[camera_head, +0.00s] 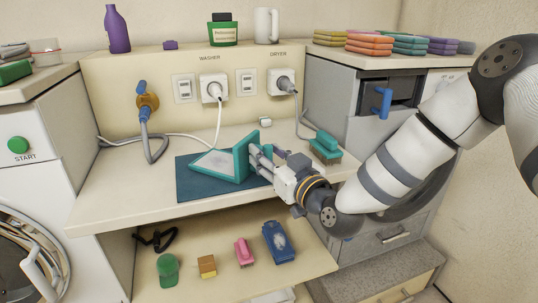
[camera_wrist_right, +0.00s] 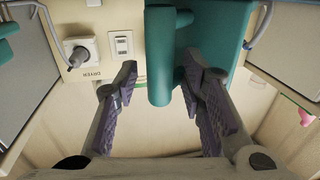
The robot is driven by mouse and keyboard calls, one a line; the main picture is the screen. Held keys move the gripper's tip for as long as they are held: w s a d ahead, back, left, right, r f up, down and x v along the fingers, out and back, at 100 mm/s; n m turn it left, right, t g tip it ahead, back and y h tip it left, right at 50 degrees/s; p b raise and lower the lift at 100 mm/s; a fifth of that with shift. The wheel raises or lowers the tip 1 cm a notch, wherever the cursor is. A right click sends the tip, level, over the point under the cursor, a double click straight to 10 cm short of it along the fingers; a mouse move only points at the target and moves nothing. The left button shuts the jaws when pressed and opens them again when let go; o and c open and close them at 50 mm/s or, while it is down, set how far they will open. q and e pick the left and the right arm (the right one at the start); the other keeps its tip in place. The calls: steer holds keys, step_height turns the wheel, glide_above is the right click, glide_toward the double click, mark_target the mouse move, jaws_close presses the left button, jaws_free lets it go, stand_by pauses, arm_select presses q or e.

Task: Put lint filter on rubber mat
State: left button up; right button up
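The lint filter, a teal frame with a pale mesh panel (camera_head: 214,163), lies on the dark blue-teal rubber mat (camera_head: 194,190) on the counter. Its teal end plate stands up at the right side of the mat. My right gripper (camera_head: 256,158) reaches in from the right at this end plate. In the right wrist view its fingers (camera_wrist_right: 160,84) are spread, one on each side of the filter's teal handle bar (camera_wrist_right: 161,60). Narrow gaps show beside the bar, so it is not clasped. The fingertips partly hide the handle in the head view. My left gripper is out of view.
A green brush (camera_head: 325,148) stands on the counter just right of my right gripper. A hose and valve (camera_head: 148,105) are at the back left, and cords run from the wall outlets (camera_head: 213,88). A lower shelf holds several small items. The counter's left front is clear.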

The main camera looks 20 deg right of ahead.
steer(key=shift+r, duration=0.25)
steer(key=p+v, duration=0.2)
steer(key=v, duration=1)
steer(key=s+a+f+m+g+h, duration=0.1)
steer(key=s+f+g, duration=0.5)
steer(key=s+f, duration=0.5)
steer(key=s+f+g, duration=0.5)
steer(key=s+f, duration=0.1)
steer(key=f, duration=0.8)
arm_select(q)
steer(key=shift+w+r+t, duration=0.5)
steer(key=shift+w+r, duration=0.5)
arm_select(e)
steer(key=s+d+f+m+g+h, duration=0.1)
steer(key=s+d+f+g, duration=0.1)
steer(key=s, duration=1)
steer(key=s+d+f+m+g+h, duration=0.1)
steer(key=s+f+g+h, duration=0.1)
steer(key=s+f+g, duration=0.2)
steer(key=s+g, duration=0.3)
steer(key=s, duration=0.5)
steer(key=shift+d+f, duration=0.2)
steer(key=shift+d, duration=0.15)
steer(key=shift+w, duration=0.15)
